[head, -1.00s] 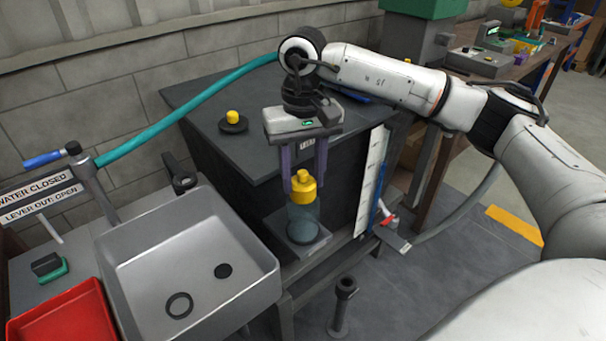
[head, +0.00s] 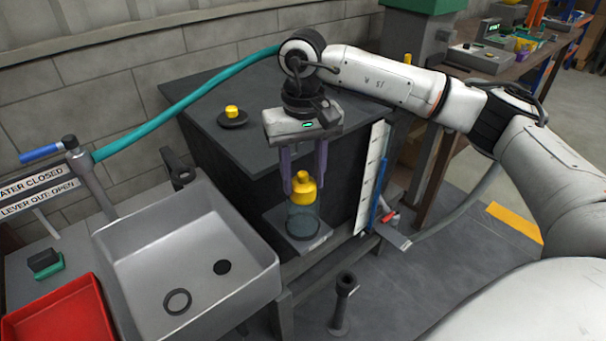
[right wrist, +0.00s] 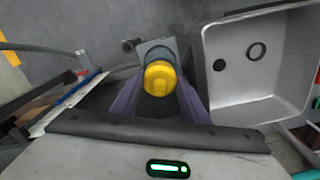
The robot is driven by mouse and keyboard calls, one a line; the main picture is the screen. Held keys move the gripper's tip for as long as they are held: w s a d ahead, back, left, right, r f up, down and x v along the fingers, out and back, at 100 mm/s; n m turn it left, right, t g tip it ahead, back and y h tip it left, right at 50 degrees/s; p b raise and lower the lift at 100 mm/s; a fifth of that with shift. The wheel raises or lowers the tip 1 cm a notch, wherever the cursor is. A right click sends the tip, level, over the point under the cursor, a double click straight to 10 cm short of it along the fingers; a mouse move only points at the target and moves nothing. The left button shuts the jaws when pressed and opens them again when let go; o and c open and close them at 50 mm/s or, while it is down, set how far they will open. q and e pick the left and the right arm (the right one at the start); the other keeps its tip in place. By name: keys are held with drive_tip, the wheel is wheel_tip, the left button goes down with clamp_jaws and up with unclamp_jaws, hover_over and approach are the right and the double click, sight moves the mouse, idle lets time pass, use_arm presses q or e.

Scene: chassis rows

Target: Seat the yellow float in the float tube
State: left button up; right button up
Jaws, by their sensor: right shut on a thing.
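The yellow float (head: 304,187) has a narrow knob on top and a wider body. My right gripper (head: 304,187) is shut on it, one purple finger on each side, and holds it upright. The clear, bluish float tube (head: 303,224) stands upright on a small grey plate directly below. The float's lower end is at the tube's mouth; I cannot tell how far inside it is. In the right wrist view the float (right wrist: 160,77) sits between the fingers and hides most of the tube. My left gripper is not in view.
A dark cabinet (head: 250,85) stands behind, with a small yellow-topped dark disc (head: 232,117) on it. A grey sink (head: 150,250) and a red tray (head: 60,315) are to the left. A short dark post (head: 343,300) stands on the floor in front. A white scale strip (head: 371,180) is right of the tube.

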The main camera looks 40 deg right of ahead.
drive_tip(key=shift+f+b, duration=0.65)
drive_tip(key=shift+f, duration=0.35)
drive_tip(key=shift+s+f, duration=0.15)
drive_tip(key=shift+f, duration=0.15)
drive_tip(key=o, duration=1.1)
drive_tip(key=shift+a, duration=0.1)
drive_tip(key=shift+d+f, duration=0.1)
drive_tip(key=shift+d, duration=0.15)
drive_tip(key=r, duration=1.1)
drive_tip(key=shift+a+r, duration=0.1)
drive_tip(key=shift+a, duration=0.3)
